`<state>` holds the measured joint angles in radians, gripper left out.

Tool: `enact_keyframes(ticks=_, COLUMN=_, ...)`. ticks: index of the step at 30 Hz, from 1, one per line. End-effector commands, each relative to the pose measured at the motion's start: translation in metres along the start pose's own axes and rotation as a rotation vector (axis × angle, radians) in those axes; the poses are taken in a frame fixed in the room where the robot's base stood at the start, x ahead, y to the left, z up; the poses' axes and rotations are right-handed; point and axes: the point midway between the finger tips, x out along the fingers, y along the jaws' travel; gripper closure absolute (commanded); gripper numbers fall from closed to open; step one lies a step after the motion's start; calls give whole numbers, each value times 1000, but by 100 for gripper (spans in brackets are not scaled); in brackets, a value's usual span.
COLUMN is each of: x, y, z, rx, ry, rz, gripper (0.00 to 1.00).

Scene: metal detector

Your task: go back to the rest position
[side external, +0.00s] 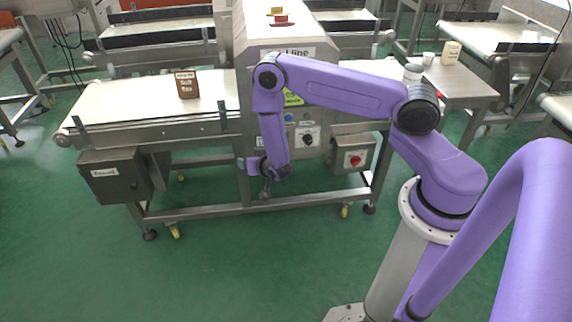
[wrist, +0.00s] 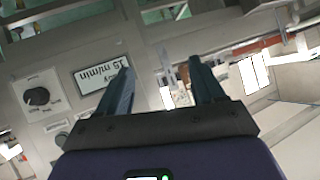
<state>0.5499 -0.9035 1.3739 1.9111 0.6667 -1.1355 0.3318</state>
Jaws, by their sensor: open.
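In the wrist view a panel with a black knob (wrist: 38,96) and a white label (wrist: 103,73) appear rotated behind the fingers.
A brown box (side external: 187,84) stands on the left conveyor belt (side external: 140,100). A grey control box (side external: 115,175) and a box with a red knob (side external: 353,158) are mounted on the frame. A side table (side external: 470,88) at right holds small containers. The green floor in front is clear.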

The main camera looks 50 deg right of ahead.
Motion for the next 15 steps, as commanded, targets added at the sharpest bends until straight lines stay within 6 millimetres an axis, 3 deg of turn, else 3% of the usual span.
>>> enact_keyframes(ticks=1, x=-10, y=-23, z=-5, rx=-12, ry=-47, rz=-45, gripper=32)
enact_keyframes(ticks=6, x=-54, y=-84, z=-8, rx=-94, ry=-231, rz=-178, gripper=32)
enact_keyframes(ticks=12, x=-130, y=-134, z=-9, rx=-247, ry=-430, rz=-331, gripper=32)
enact_keyframes(ticks=15, x=-174, y=-147, z=-9, rx=-342, ry=-520, rz=-402, gripper=32)
